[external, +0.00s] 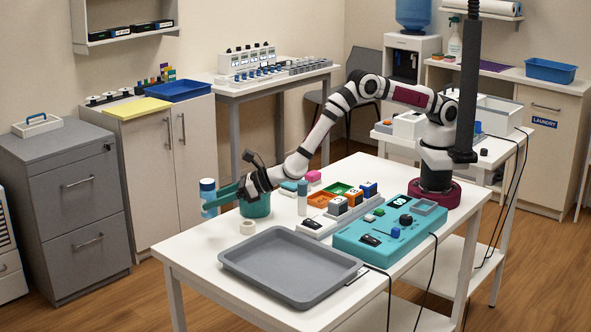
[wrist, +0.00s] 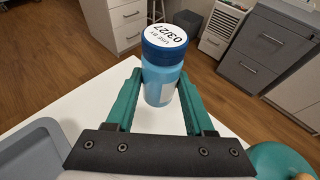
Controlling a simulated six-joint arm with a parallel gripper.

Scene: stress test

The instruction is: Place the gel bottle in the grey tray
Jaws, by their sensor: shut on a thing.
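My gripper (external: 222,194) is shut on a blue bottle (external: 208,188) and holds it upright at the left edge of the white table. In the wrist view the bottle (wrist: 160,85) stands between my gripper's two teal fingers (wrist: 158,97). It has a dark blue cap with a white round label reading USE BY 03/27. No wording naming it as gel shows. The grey tray (external: 285,268) lies empty at the table's front, to the right of my gripper. Part of the tray (wrist: 30,150) shows at lower left in the wrist view.
A slim blue-and-white bottle (external: 302,198) stands farther right. A teal device (external: 388,235) and a block rack (external: 340,215) are behind the tray. A cable runs beside the tray's right corner.

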